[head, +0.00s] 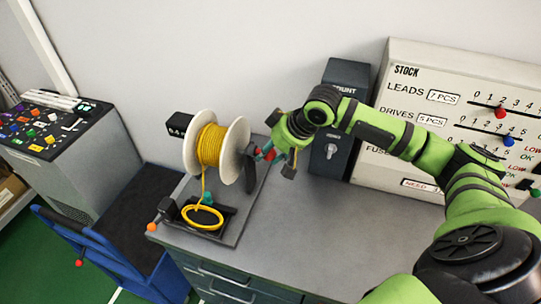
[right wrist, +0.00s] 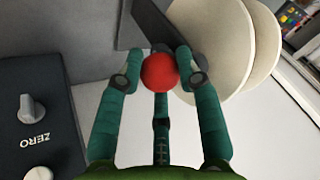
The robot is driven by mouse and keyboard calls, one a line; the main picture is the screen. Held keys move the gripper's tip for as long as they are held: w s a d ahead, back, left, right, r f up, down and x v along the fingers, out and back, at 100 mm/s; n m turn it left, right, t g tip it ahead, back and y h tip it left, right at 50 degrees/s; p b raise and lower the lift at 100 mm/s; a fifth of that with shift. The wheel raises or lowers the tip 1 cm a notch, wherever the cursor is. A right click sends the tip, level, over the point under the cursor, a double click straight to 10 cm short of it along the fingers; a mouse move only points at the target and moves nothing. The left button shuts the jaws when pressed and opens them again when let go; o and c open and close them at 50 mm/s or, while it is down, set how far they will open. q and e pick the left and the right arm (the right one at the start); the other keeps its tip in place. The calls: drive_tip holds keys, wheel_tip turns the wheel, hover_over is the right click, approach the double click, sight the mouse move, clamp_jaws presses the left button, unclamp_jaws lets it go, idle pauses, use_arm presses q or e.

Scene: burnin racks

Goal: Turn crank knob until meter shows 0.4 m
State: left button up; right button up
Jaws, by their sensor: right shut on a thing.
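The red crank knob (right wrist: 160,73) sits between the teal fingers of my right gripper (right wrist: 158,80), which is shut on it. In the head view, my right gripper (head: 270,154) is at the dark crank arm (head: 250,165) on the right side of the reel (head: 240,140); the fingers mostly hide the knob there. The reel has white flanges and yellow cable wound on it. A small black box (head: 180,124), perhaps the meter, stands behind the reel; its white marks are too small to read. My left gripper is not in view.
Yellow cable (head: 203,217) hangs from the reel and lies coiled on a dark tray. An orange-tipped lever (head: 153,227) is at the tray's left. A dark dial box (head: 345,85) and the white STOCK board (head: 430,60) stand behind my arm. The grey bench front (head: 300,240) is clear.

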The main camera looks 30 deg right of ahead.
drive_tip(key=shift+d+f, duration=0.1)
drive_tip(key=shift+f, duration=0.05)
drive_tip(key=shift+w+d+r, duration=0.3)
drive_tip(key=shift+w+d, duration=0.15)
drive_tip(key=shift+d, duration=0.1)
drive_tip(key=shift+w+d, duration=0.3)
drive_tip(key=shift+d, duration=0.05)
drive_tip(key=o, duration=1)
drive_tip(key=shift+c, duration=0.2)
drive_tip(key=shift+o, duration=1.2)
drive_tip(key=v, duration=1.1)
drive_tip(key=shift+r, duration=0.45)
drive_tip(key=shift+w, duration=0.1)
